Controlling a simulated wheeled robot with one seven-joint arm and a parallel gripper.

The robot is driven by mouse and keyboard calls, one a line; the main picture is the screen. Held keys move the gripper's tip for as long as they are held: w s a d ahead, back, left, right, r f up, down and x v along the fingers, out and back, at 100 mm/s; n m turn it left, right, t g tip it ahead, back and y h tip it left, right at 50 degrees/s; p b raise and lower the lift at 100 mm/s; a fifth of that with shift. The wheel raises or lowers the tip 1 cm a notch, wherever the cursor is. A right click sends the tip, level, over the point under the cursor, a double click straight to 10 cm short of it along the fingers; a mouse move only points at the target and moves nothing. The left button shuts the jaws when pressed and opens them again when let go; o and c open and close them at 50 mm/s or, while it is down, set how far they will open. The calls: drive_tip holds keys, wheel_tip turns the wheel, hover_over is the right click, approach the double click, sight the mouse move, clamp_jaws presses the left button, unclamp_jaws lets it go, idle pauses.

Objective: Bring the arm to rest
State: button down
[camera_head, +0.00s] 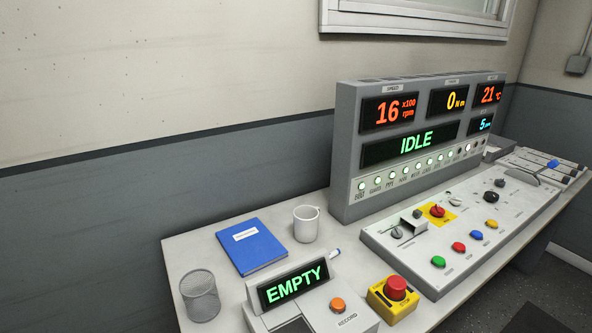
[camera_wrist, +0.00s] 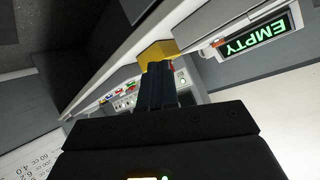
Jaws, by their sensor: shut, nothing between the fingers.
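My gripper (camera_wrist: 158,82) shows in the wrist view with its dark fingers together and nothing held. It points toward the yellow emergency-stop box (camera_wrist: 155,52), which lies beyond the fingertips in that view; I cannot tell the distance. My arm and gripper do not show in the head view. There the console desk (camera_head: 190,245) stands clear, with the red stop button (camera_head: 396,287) on its yellow base at the front edge.
The record box (camera_head: 350,321) has a green EMPTY display (camera_head: 293,284). A blue notebook (camera_head: 252,247), a white mug (camera_head: 306,224) and a mesh cup (camera_head: 200,297) stand on the left. The control panel (camera_head: 400,255) and the IDLE display unit (camera_head: 345,150) fill the right.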

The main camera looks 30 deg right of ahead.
drive_tip(key=s+a+r+n+t+y, duration=0.3)
drive_tip(key=s+a+r+n, duration=0.4)
drive_tip(key=s+a+r, duration=0.3)
drive_tip(key=s+r, duration=0.2)
drive_tip(key=s, duration=0.2)
drive_tip(key=shift+s+r+n+t+y+b, duration=0.3)
drive_tip(key=shift+s+n+y, duration=0.05)
drive_tip(key=shift+n+y, duration=0.05)
